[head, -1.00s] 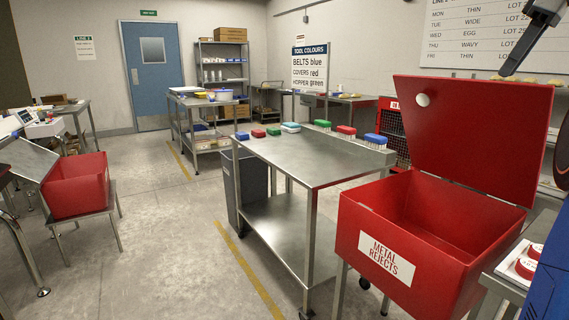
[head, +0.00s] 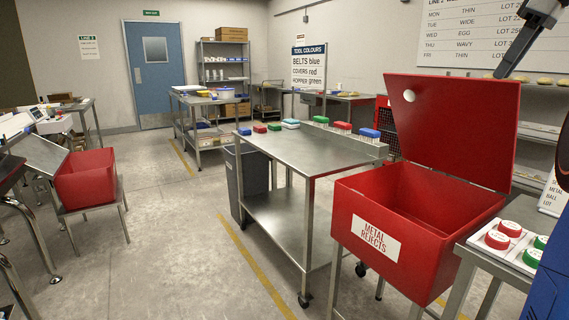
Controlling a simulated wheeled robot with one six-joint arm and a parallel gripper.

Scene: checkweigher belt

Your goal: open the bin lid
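The red bin (head: 362,248) marked METAL REJECTS stands on a metal stand at right of centre in the head view. Its red lid (head: 455,125) is raised and leans back, hinged at the far edge, with a white round knob (head: 409,96) near its upper left corner. The part of the inside that I see looks empty. My gripper (head: 511,62) shows at the top right, above and in front of the lid in the picture, apart from the knob.
A steel table (head: 300,158) with several coloured brushes stands left of the bin. A small stand (head: 470,250) with red and green buttons or pucks is close at right. Another red bin (head: 85,178) is far left. The floor between is clear.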

